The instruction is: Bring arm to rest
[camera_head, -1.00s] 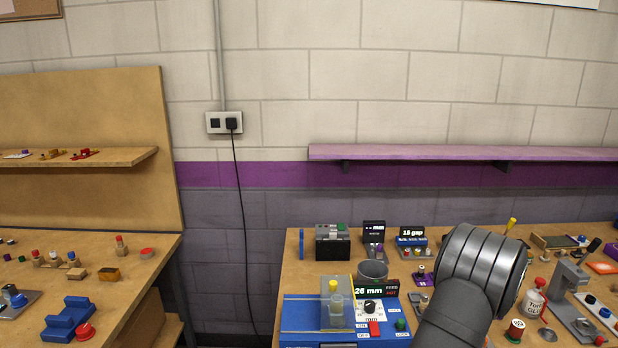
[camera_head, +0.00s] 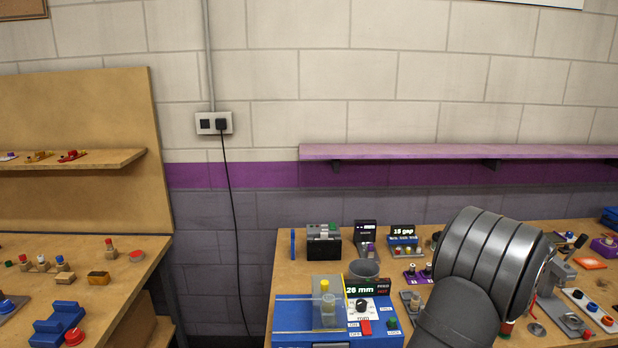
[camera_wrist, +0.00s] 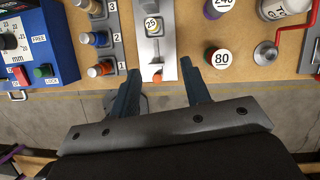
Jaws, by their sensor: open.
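My arm (camera_head: 480,270) shows in the head view as grey links over the right bench. My gripper is hidden behind them there. In the wrist view my gripper (camera_wrist: 159,64) is open, its two dark blue fingers apart with nothing held between them. It hangs at the bench's front edge, just in front of a pale plate (camera_wrist: 156,55) with a yellow-ringed piece marked 25 and an orange-red knob (camera_wrist: 157,77). Any gap in height between fingertips and plate cannot be told.
The blue machine (camera_wrist: 45,40) and a grey strip with knobs numbered 1 to 3 (camera_wrist: 101,40) lie to the left in the wrist view. A round piece marked 80 (camera_wrist: 219,58) and a red-handled device (camera_wrist: 266,52) lie right. Floor (camera_wrist: 285,110) is open before the bench.

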